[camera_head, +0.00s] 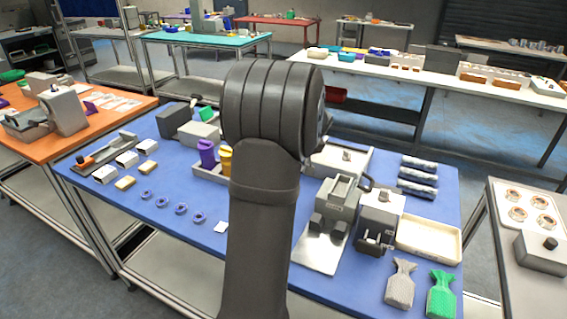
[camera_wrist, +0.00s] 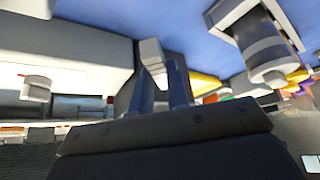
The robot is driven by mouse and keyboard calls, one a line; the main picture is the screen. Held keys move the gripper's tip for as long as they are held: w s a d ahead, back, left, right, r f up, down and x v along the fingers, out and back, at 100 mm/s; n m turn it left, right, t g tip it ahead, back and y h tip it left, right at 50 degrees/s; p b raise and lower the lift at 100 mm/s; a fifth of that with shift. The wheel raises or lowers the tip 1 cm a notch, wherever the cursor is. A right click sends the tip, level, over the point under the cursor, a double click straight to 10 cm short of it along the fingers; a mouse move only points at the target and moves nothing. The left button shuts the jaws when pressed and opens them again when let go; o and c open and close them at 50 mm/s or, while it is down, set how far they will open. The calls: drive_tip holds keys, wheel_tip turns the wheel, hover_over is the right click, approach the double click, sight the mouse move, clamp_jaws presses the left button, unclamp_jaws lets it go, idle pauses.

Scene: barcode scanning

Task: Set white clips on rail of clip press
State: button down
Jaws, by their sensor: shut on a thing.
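In the wrist view my gripper (camera_wrist: 160,78) has its two dark fingers close together on a small pale block (camera_wrist: 152,52), which looks like a white clip. The block stands out past the fingertips, over the blue tabletop. In the head view my own arm hides the gripper and the held piece. A small white piece (camera_head: 220,227) lies on the blue mat left of my arm. A grey machine with a steel base plate (camera_head: 322,250) and a grey boxy machine (camera_head: 380,215) stand right of my arm. I cannot tell which machine is the clip press, and no rail shows clearly.
A cream tray (camera_head: 430,240), a grey bag (camera_head: 400,285) and a green bag (camera_head: 441,295) are at the right. Purple and yellow items (camera_head: 207,153) stand behind my arm. Several blue rings (camera_head: 162,202) lie at the left front. A grey cylindrical part (camera_wrist: 265,50) is close in the wrist view.

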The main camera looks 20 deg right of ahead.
drive_tip(key=s+d+r, duration=0.2)
drive_tip(key=s, duration=0.1)
drive_tip(key=w+a+r+m, duration=0.1)
drive_tip(key=a+r, duration=0.1)
drive_tip(key=a, duration=0.6)
drive_tip(key=w+a+r+m, duration=0.1)
drive_tip(key=w+a+r, duration=0.15)
drive_tip(key=a, duration=0.65)
drive_tip(key=a+f+n, duration=0.1)
drive_tip(key=a+f, duration=0.3)
drive_tip(key=a, duration=0.1)
drive_tip(key=a+f+n+y, duration=0.1)
drive_tip(key=a+f+n, duration=0.1)
drive_tip(key=a, duration=0.3)
drive_tip(key=a+f+n, duration=0.2)
drive_tip(key=a+f, duration=0.3)
drive_tip(key=shift+s+a+f+y, duration=0.3)
drive_tip(key=shift+y, duration=0.1)
drive_tip(key=shift+s+d+f+m+h, duration=0.1)
drive_tip(key=shift+d+f+m+h, duration=0.05)
drive_tip(key=shift+d+m+h, duration=0.4)
drive_tip(key=d+m+h, duration=0.1)
drive_tip(key=d+m, duration=0.2)
drive_tip(key=shift+d, duration=0.35)
drive_tip(key=shift+d+m+h, duration=0.75)
drive_tip(key=shift+d+m, duration=0.25)
drive_tip(key=shift+m, duration=0.15)
